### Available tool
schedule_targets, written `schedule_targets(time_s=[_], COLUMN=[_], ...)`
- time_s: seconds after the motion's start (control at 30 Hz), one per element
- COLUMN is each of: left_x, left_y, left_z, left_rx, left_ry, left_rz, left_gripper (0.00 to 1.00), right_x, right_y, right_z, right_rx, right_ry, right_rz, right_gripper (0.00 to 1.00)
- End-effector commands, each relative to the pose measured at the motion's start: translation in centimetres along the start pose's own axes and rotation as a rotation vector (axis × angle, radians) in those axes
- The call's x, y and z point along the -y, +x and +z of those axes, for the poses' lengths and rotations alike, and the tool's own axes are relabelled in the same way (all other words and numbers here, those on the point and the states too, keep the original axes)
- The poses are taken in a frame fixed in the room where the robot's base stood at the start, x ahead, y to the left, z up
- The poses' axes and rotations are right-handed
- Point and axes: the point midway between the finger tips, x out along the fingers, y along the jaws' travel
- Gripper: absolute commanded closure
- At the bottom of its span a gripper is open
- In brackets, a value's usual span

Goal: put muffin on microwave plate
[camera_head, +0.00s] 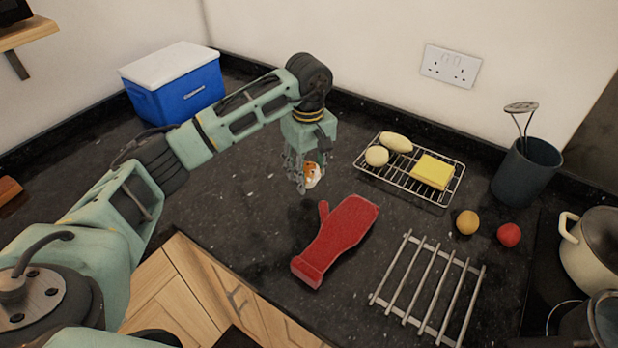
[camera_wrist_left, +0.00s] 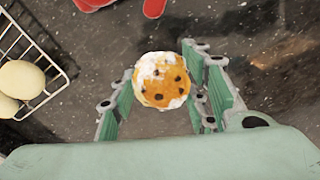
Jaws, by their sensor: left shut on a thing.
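The muffin (camera_head: 312,175) is small, orange-brown and white with dark spots. My left gripper (camera_head: 303,178) is shut on it above the dark counter. In the left wrist view the muffin (camera_wrist_left: 161,80) sits between the two fingers of the left gripper (camera_wrist_left: 160,95), near their tips. No microwave and no microwave plate show in either view. My right gripper is not in view.
A red oven mitt (camera_head: 340,238) lies just in front of the left gripper. A wire rack (camera_head: 404,186) with two rolls and a yellow block is to the right. A slatted metal rack (camera_head: 425,290), a dark utensil pot (camera_head: 526,172) and a blue cooler (camera_head: 178,92) stand around.

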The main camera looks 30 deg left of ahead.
Motion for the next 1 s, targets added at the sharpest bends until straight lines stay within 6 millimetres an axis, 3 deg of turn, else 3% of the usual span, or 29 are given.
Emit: schedule_targets(time_s=[0.1,0.27,0.67,0.7,0.9,1.0], left_x=[0.1,0.0,0.0,0.0,0.0,0.0], left_y=[1.5,3.5,4.3,4.3,4.2,4.2], left_z=[0.1,0.1,0.0,0.0,0.0,0.0], left_rx=[0.004,0.002,0.000,0.000,0.000,0.000], left_ry=[0.001,0.000,0.000,0.000,0.000,0.000], left_rz=[-0.005,-0.001,0.000,0.000,-0.001,-0.001], left_gripper=[0.63,0.63,0.63,0.56,0.39,0.38], right_x=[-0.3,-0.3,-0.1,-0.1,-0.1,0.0], right_y=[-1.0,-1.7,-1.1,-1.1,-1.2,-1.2], right_z=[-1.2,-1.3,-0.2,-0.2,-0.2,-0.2], right_rx=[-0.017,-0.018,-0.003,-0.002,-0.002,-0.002], right_ry=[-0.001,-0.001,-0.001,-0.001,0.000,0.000], right_rz=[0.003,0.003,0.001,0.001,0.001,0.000], right_gripper=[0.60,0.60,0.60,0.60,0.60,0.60])
